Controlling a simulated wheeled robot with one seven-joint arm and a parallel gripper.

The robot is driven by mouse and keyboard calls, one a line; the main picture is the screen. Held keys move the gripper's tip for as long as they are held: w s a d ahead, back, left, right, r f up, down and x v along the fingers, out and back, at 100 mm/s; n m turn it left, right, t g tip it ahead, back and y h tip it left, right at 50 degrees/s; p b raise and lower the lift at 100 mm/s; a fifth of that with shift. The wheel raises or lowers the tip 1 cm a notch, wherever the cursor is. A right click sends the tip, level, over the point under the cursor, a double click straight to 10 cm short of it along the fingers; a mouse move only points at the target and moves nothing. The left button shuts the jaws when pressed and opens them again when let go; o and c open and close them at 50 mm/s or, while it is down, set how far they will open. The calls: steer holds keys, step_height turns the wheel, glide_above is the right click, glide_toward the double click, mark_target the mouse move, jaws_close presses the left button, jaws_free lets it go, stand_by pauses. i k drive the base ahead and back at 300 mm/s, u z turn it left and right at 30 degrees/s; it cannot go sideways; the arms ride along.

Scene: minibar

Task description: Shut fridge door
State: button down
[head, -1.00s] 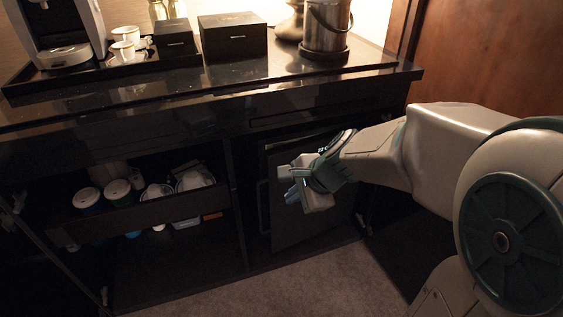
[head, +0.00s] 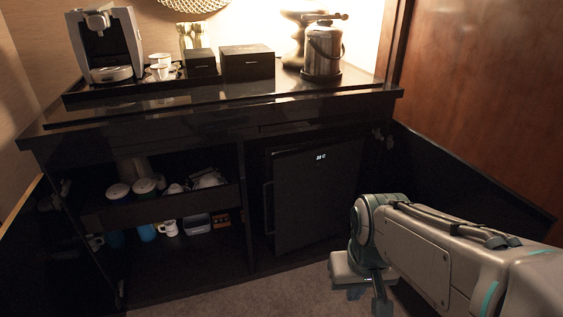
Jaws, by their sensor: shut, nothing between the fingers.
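The fridge door (head: 315,205) is a dark panel in the right bay of the cabinet, with a small lit display (head: 320,156) near its top.
The right cabinet door (head: 455,190) stands wide open beside my arm. The left bay holds a drawer (head: 160,207) with lidded cups and cups below it. A coffee machine (head: 105,48) and an ice bucket (head: 323,50) stand on the counter. Carpet (head: 225,300) in front is clear.

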mark_target(313, 188)
steer(key=z, duration=0.05)
steer(key=k, duration=0.55)
steer(key=u, duration=1.05)
steer(key=i, duration=0.65)
steer(key=u, duration=0.4)
steer(key=i, duration=0.7)
steer(key=z, duration=0.85)
steer(key=i, duration=0.55)
steer(key=z, duration=0.7)
